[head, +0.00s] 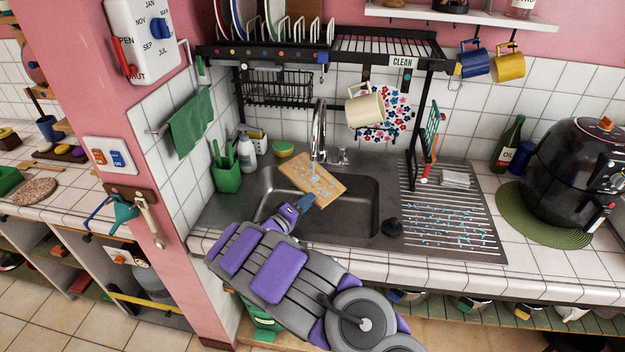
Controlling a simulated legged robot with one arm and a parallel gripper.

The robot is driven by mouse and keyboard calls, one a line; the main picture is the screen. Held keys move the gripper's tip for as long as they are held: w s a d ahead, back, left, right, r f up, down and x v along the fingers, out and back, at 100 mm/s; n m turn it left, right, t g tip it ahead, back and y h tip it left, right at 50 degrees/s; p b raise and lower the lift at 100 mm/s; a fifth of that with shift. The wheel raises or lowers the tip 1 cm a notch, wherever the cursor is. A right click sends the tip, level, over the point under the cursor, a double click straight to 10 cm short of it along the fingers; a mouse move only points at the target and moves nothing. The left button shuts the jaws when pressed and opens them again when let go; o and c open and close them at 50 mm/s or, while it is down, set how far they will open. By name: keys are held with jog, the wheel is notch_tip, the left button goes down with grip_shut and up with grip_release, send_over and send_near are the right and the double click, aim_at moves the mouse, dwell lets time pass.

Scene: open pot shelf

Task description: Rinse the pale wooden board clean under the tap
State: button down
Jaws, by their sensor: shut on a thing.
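The pale wooden board (318,182) is tilted over the sink basin, below the tap (319,125). Light blue-white spots, like water drops, show on its face. My gripper (303,203) is shut on the board's near lower edge; the fingertips are small and partly hidden. The sink (355,212) is a grey metal basin and its visible floor looks empty.
A ribbed drainboard (450,235) with blue drops lies right of the basin. A green utensil cup (226,175) stands left.

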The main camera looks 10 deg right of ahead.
aim_at(305, 193)
jog(key=shift+w+d+b, duration=0.25)
jog(key=shift+d+b, duration=0.25)
jog(key=shift+w+d+b, duration=0.25)
jog(key=shift+d+b, duration=0.2)
jog(key=shift+d, duration=0.05)
dwell(0.5)
jog(key=shift+w+a+b, duration=0.65)
jog(key=shift+w+a, duration=0.3)
jog(key=shift+w, duration=0.15)
jog(key=shift+a, duration=0.1)
dwell(0.4)
jog(key=shift+s+a+b, duration=0.25)
jog(key=shift+s+a, duration=0.1)
jog(key=shift+a, duration=0.3)
jog(key=shift+s+a+b, duration=0.2)
jog(key=shift+s+a, duration=0.1)
jog(key=shift+a, duration=0.35)
